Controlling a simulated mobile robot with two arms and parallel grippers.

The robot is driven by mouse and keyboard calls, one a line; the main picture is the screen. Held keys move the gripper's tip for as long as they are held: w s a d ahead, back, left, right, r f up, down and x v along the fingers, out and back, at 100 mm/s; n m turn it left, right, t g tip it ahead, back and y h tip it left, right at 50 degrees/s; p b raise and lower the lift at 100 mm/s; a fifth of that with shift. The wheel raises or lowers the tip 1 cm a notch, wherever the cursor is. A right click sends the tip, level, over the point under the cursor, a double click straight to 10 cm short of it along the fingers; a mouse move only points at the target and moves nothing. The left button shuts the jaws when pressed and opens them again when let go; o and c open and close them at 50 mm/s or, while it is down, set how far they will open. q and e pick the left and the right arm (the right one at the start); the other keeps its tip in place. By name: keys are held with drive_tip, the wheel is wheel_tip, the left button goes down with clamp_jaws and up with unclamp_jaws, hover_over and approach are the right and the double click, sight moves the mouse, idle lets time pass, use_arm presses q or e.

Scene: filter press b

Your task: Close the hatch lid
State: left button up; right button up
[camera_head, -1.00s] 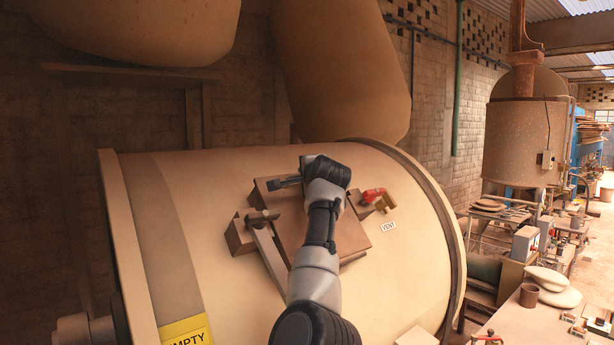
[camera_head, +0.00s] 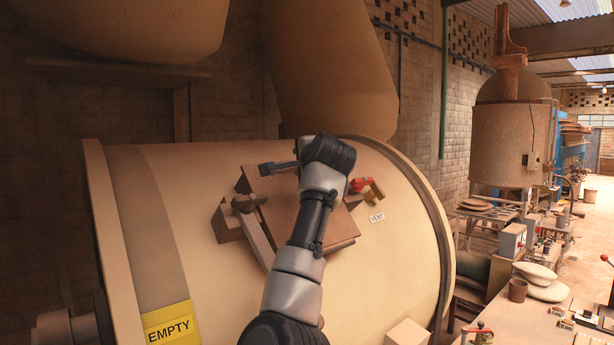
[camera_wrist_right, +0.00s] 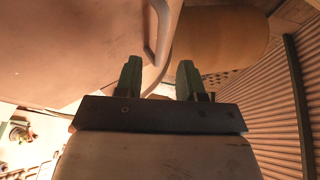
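The hatch lid (camera_head: 332,228) is a brown square plate on the top side of the big cream drum. My right arm crosses in front of it and hides its middle. I cannot tell from here how far the lid stands raised. My right gripper (camera_head: 272,168) is over the lid's upper left part, pointing left. In the right wrist view its two fingers (camera_wrist_right: 158,80) are apart with nothing clamped. A bent grey bar handle (camera_wrist_right: 163,38) shows just beyond and between the fingertips, beside a broad brown surface. My left gripper is not in view.
A clamp bar with a T-handle (camera_head: 249,203) lies left of the lid. A red-handled vent valve (camera_head: 362,185) is on the right. The drum (camera_head: 190,230) carries a yellow EMPTY label (camera_head: 169,325). A cluttered workbench (camera_head: 540,320) stands at the lower right.

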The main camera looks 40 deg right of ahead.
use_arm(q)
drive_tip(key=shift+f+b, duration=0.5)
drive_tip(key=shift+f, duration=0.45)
use_arm(e)
drive_tip(key=shift+v, duration=1.7)
drive_tip(key=shift+f, duration=0.1)
